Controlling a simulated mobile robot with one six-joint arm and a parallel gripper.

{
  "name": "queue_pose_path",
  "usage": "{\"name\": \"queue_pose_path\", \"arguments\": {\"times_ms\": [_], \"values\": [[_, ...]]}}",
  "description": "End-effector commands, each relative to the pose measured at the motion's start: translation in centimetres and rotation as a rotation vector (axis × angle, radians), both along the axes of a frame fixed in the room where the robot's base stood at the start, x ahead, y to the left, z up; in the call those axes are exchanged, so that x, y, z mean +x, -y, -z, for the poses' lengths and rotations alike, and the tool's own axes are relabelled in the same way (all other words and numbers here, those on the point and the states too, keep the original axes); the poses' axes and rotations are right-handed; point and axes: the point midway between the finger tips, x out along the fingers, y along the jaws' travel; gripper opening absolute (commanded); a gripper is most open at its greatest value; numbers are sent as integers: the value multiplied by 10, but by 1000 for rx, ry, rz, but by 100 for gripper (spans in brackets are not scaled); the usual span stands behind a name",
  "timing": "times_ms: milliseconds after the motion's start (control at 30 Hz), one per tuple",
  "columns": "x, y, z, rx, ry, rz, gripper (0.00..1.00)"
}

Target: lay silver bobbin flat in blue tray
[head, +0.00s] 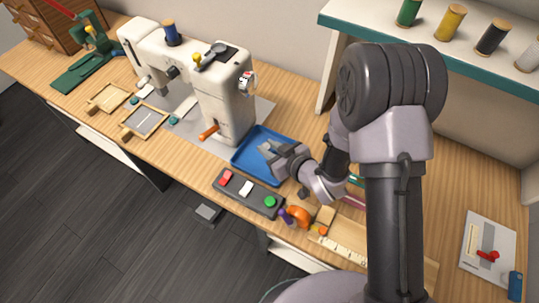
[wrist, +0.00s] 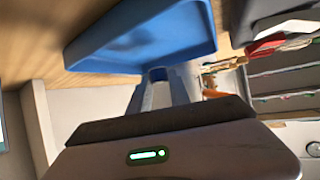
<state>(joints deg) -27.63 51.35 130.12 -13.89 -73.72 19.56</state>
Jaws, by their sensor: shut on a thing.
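The blue tray (head: 246,158) lies on the table right of the sewing machine; it also shows large in the wrist view (wrist: 150,35). My gripper (head: 268,147) is over the tray, with its fingers close to the tray floor. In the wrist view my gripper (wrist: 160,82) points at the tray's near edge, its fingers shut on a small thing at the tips. This is most likely the silver bobbin, but the fingers largely hide it. I cannot tell its tilt or whether it touches the tray.
The white sewing machine (head: 222,95) stands close left of the tray. A button panel (head: 247,191) lies in front of it. An orange item (head: 298,215) and a ruler (head: 345,250) are nearby. A shelf (head: 385,35) with several spools is at upper right.

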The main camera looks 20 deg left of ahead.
Motion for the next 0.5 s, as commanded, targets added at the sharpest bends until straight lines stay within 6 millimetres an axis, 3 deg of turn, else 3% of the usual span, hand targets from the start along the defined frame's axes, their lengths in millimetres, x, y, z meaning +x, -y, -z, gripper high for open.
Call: {"name": "queue_pose_path", "arguments": {"times_ms": [200,500], "values": [[0,3,37,-2,-3,0,0],[0,2,37,-1,-1,-1,0]]}}
